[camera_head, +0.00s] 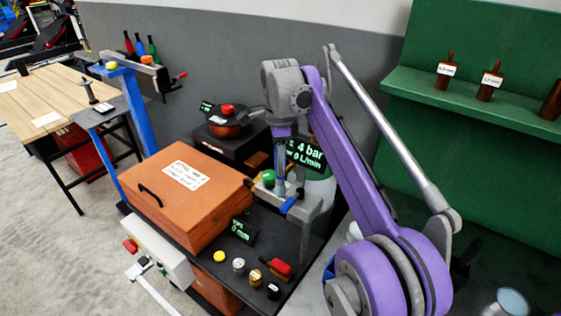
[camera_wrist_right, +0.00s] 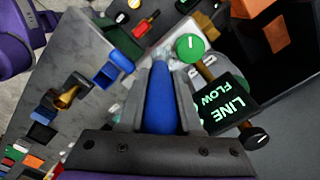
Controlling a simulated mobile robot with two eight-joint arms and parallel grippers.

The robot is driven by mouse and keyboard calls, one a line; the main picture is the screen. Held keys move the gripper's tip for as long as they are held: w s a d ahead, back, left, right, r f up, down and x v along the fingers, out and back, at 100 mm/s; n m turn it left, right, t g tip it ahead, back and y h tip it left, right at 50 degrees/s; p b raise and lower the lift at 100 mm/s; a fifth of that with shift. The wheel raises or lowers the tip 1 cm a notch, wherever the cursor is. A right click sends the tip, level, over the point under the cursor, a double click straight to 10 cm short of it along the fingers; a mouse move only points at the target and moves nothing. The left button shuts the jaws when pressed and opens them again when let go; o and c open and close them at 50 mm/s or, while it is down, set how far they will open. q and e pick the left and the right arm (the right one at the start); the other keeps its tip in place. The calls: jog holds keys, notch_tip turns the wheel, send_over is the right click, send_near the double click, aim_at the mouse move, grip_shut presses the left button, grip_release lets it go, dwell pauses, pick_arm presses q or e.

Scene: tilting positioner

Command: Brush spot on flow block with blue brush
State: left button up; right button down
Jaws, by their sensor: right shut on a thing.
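My right gripper (camera_head: 281,186) points down over the black bench beside the grey bracket. In the right wrist view its fingers (camera_wrist_right: 160,98) are shut on the blue brush, whose blue handle (camera_wrist_right: 160,100) lies between them. I cannot tell for sure which part is the flow block, and no spot can be made out. A line flow display (camera_wrist_right: 224,108) is right of the fingers. My left gripper is not in view.
An orange case (camera_head: 190,205) stands left on the black bench. A pressure display (camera_head: 306,155) is behind the gripper. A green shelf (camera_head: 480,95) is at right.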

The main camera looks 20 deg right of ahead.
notch_tip(320, 180, up, 2)
jog(key=shift+r+p, duration=0.15)
jog(key=shift+p, duration=0.4)
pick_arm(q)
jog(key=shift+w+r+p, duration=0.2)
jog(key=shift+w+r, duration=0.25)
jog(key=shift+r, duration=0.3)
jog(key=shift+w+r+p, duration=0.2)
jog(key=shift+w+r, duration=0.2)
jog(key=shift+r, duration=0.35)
pick_arm(e)
jog(key=shift+r, duration=2.35)
